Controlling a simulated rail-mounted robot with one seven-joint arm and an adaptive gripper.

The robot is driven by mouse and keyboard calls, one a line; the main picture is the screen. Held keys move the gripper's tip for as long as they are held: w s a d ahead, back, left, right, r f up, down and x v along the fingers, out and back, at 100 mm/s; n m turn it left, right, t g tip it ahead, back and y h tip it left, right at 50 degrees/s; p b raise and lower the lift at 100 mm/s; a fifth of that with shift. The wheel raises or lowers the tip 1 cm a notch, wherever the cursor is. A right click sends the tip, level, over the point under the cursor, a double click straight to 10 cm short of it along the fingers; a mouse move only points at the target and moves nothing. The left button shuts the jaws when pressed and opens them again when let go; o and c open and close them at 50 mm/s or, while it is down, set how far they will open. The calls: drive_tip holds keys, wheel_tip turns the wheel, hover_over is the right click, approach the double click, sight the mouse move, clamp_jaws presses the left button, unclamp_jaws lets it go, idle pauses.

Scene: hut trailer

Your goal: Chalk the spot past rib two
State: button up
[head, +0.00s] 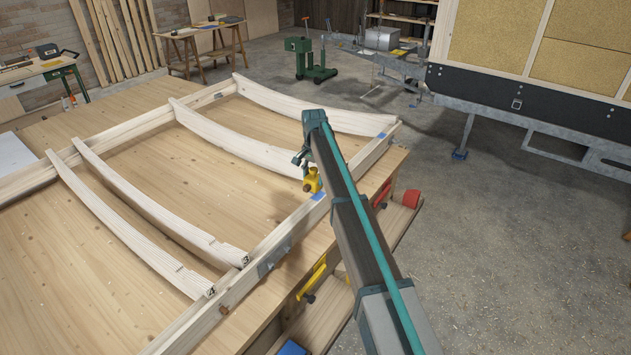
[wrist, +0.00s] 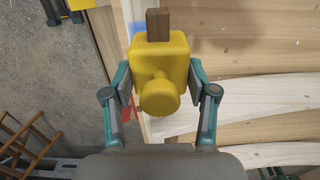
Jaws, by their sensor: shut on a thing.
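My gripper (head: 309,170) is shut on a yellow block-shaped tool (wrist: 165,62) with a round knob and a brown tip piece. The tool also shows in the head view (head: 312,181), above the frame's near rail (head: 290,232). Four pale curved ribs cross the frame. The two nearest are marked 4 (head: 125,220) and 3 (head: 150,205). An unmarked-looking rib (head: 230,138) ends near my gripper, its end partly hidden behind it. The farthest rib (head: 310,108) also shows no readable number. A blue patch (head: 319,196) lies on the rail just below the tool. I cannot tell whether the tool touches the rail.
Another blue patch (head: 381,135) is on the rail by the farthest rib. A metal plate (head: 273,258) is on the rail past rib 3. A yellow clamp (head: 311,282) and a red object (head: 411,198) are at the bench's side. A trailer (head: 530,110) stands right; concrete floor between is open.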

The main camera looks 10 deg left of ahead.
sight(315, 168)
drive_tip(key=shift+s+d+r+p, duration=0.1)
drive_tip(key=shift+r+p, duration=1.05)
drive_tip(key=shift+r, duration=1.9)
